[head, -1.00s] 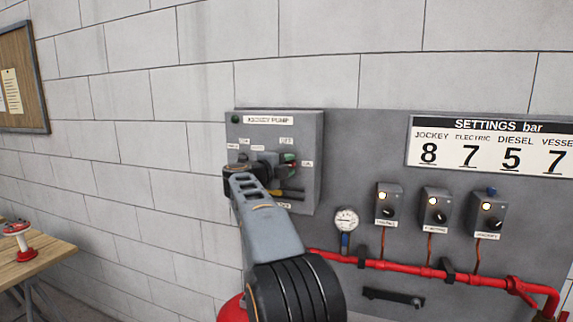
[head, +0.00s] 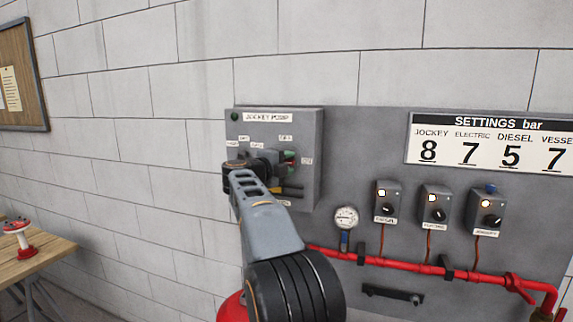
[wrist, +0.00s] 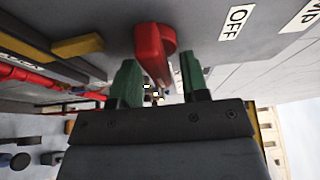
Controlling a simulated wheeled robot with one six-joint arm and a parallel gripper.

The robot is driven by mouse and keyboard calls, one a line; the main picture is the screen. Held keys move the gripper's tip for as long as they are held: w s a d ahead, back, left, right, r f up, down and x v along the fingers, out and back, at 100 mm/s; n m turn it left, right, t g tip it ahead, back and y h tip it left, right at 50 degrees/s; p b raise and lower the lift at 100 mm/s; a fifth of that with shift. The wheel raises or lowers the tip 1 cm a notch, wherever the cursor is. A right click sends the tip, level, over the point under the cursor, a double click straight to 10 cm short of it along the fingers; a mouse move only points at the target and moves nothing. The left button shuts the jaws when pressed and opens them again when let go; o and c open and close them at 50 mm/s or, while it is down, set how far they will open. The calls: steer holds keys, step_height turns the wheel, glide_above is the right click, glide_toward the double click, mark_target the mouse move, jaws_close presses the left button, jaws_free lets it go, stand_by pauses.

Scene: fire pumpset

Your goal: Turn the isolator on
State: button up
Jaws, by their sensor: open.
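The jockey pump panel (head: 305,133) is a grey box on the left part of the wall board. The red isolator handle (wrist: 153,50) stands out from its grey face in the wrist view, with an OFF label (wrist: 237,22) to its right. My gripper (wrist: 158,80) is open, with one green finger on each side of the handle's outer end; I cannot tell whether they touch it. In the head view my gripper (head: 286,160) is in front of the panel, and my wrist hides part of the panel's face. The handle is mostly hidden there.
A yellow and dark bar (wrist: 78,46) sticks out left of the handle in the wrist view. Right of the panel are a gauge (head: 346,218), several small switch boxes (head: 436,205) and a red pipe (head: 400,268). A wooden table (head: 35,262) stands far left.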

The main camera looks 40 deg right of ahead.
steer(key=s+a+b, duration=0.2)
steer(key=a+b, duration=0.1)
steer(key=a, duration=1)
steer(key=shift+a+b, duration=0.3)
steer(key=shift+w, duration=0.15)
steer(key=w+a+f+n+t+y, duration=0.2)
steer(key=w+a+n+t+y, duration=0.55)
steer(key=w+n+t, duration=0.55)
steer(key=s+a+f+n+g+y, duration=0.1)
steer(key=s+a+f+n+y, duration=0.5)
steer(key=a+f+n+y, duration=0.65)
steer(key=s+f+n+g+h, duration=0.1)
steer(key=s+f+n+g, duration=0.3)
steer(key=s+f, duration=0.4)
steer(key=s+f+n+g+h, duration=0.1)
steer(key=s+f+n+g, duration=0.4)
steer(key=s, duration=1.2)
step_height(320, 180, down, 5)
steer(key=shift+s+d+r+g, duration=0.2)
steer(key=shift+s+d+g, duration=0.25)
steer(key=shift+g, duration=0.15)
